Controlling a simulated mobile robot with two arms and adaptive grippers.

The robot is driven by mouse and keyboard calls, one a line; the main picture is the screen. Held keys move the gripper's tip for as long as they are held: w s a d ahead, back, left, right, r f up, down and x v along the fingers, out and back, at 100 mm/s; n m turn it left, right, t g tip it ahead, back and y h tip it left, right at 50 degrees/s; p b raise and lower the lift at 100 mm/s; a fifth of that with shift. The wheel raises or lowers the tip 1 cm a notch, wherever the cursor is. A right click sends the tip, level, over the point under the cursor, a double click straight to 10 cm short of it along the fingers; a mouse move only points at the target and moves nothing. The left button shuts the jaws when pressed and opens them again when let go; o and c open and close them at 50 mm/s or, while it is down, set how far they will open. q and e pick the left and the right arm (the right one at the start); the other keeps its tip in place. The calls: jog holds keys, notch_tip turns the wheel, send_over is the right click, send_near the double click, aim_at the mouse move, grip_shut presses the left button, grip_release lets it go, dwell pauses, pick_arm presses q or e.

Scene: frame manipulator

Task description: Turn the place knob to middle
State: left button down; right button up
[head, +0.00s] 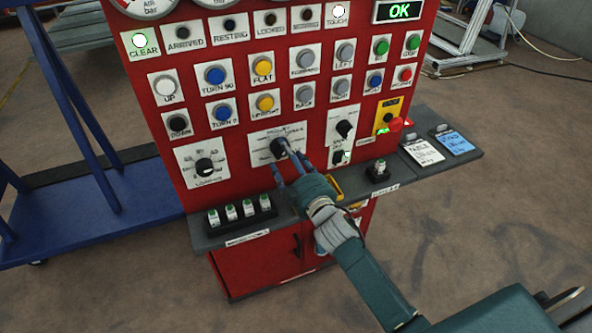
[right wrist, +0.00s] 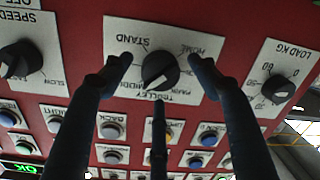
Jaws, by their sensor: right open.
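The place knob is a black rotary knob (head: 279,147) on a white label plate in the middle of the red panel. In the right wrist view the knob (right wrist: 160,70) has words around it, including STAND, HOME, PARK, TROLLEY and MIDDLE, seen upside down. Its pale pointer line slants to the lower left, near MIDDLE and TROLLEY. My right gripper (head: 290,168) is at the knob with its fingers spread. In the wrist view the open fingers (right wrist: 160,75) straddle the knob, two at its sides and one below; contact is unclear. My left gripper is not in view.
The load knob (head: 204,167) is left of the place knob, the speed knob (head: 344,129) right. Several buttons sit above. A red emergency button (head: 396,124) is at the right. A grey shelf (head: 222,238) with switches juts out below. A blue frame (head: 75,215) stands left.

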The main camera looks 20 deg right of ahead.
jog(key=s, duration=1)
jog(key=shift+s+d+r, duration=0.2)
jog(key=shift+s+d, duration=0.1)
jog(key=shift+d, duration=0.15)
jog(key=shift+f, duration=0.1)
jog(key=s+f+m+g, duration=0.1)
jog(key=s+f+g, duration=0.3)
jog(key=f, duration=0.9)
jog(key=s+d+f+m+g, duration=0.15)
jog(key=s+f, duration=0.45)
jog(key=f, duration=0.7)
jog(key=s+f+m+g, duration=0.1)
jog(key=s+f+g, duration=0.25)
jog(key=f, duration=0.85)
jog(key=s+f+m+g, duration=0.1)
jog(key=s+f+g, duration=0.1)
jog(key=s+f, duration=0.4)
jog(key=s+f+g, duration=0.3)
jog(key=s+f, duration=0.3)
jog(key=s, duration=1)
jog(key=s+f+m+g+h, duration=0.1)
jog(key=s+f+g, duration=0.1)
jog(key=s+f, duration=0.5)
jog(key=s+d, duration=0.1)
jog(key=s, duration=0.4)
jog(key=shift+m+g, duration=0.3)
jog(key=shift+m, duration=0.05)
